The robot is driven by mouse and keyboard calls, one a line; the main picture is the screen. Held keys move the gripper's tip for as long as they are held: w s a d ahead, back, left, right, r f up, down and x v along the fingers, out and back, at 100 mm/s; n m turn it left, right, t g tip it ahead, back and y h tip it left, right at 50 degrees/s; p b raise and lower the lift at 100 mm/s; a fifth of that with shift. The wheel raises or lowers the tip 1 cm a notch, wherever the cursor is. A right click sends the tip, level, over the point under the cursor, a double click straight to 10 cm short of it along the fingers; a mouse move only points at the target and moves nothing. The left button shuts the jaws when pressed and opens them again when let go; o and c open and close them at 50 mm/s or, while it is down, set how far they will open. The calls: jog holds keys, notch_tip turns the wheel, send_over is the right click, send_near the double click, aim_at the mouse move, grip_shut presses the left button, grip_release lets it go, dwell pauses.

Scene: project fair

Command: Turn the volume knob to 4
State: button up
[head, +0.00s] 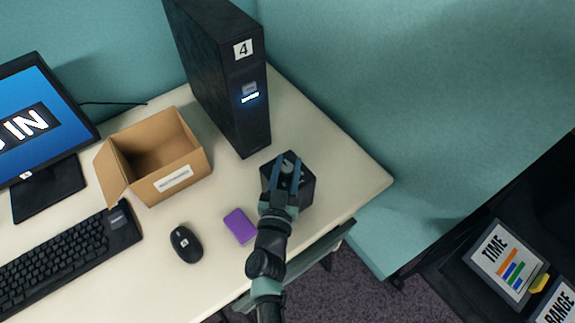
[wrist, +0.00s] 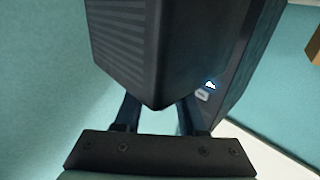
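The volume knob (head: 288,157) shows as a small grey shape on top of a black speaker-like box (head: 306,190) near the desk's right end. My gripper (head: 288,168) is over the box top, its two fingers apart, with the knob at the tips between them. I cannot tell whether they touch it. In the wrist view, the box (wrist: 150,45) with its ribbed side fills the upper middle and hides the fingertips and the knob. The finger bases of my gripper (wrist: 158,112) stand apart there. No knob setting is readable.
A tall black computer tower (head: 222,85) marked 4 stands just behind the box. An open cardboard box (head: 180,187), purple block (head: 240,226), mouse (head: 186,244), keyboard (head: 65,255) and monitor (head: 45,105) are to the left. The desk's right edge is close.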

grip_shut()
